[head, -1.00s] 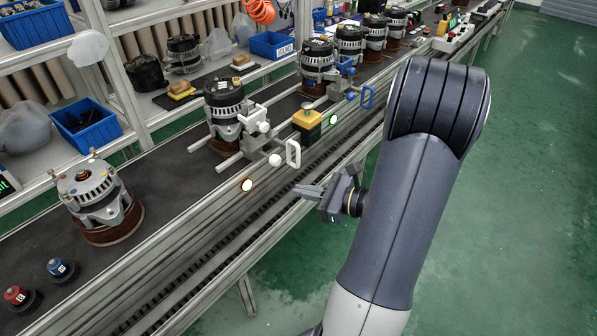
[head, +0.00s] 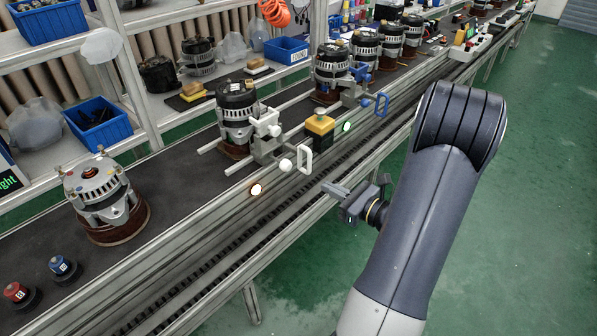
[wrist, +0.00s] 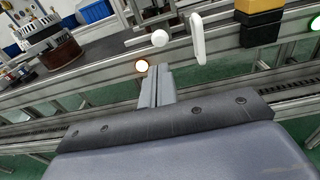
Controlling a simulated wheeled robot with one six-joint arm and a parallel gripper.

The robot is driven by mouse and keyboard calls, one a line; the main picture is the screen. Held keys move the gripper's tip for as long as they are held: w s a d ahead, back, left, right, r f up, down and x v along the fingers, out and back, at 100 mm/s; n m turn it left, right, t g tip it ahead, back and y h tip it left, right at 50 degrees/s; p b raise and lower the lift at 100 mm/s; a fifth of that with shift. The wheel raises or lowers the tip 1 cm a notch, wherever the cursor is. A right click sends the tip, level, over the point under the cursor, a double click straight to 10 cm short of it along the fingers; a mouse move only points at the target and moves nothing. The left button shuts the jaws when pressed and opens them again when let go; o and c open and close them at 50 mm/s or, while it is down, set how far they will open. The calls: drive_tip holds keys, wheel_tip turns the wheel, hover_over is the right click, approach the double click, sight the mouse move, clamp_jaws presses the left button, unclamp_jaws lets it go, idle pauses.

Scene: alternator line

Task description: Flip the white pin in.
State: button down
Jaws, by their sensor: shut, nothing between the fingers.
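The white pin fixture (head: 265,122) stands on the line beside a black-and-silver alternator (head: 237,108). Its white round knob (head: 286,164) and white loop handle (head: 305,161) face the aisle. In the wrist view the knob (wrist: 159,38) and handle (wrist: 197,38) show ahead of the fingers, the handle upright to the right. My gripper (head: 334,189) is shut and empty. It is in front of the line, to the right of and below the handle, and apart from it. In the wrist view my gripper (wrist: 158,80) points toward the knob.
A lit amber lamp (head: 256,190) sits on the rail below the knob. A yellow-and-black box (head: 320,127) and a blue-handled fixture (head: 381,104) stand to the right. A silver alternator (head: 101,195) is at left. The green aisle floor (head: 540,200) is free.

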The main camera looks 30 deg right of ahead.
sight(290, 166)
drive_tip(key=x, duration=1.1)
drive_tip(key=shift+w+p, duration=0.1)
drive_tip(key=shift+p, duration=0.2)
drive_tip(key=b+x, duration=0.1)
drive_tip(key=x, duration=0.2)
drive_tip(key=shift+w+r, duration=0.1)
drive_tip(key=shift+w, duration=0.05)
drive_tip(key=shift+r, duration=0.1)
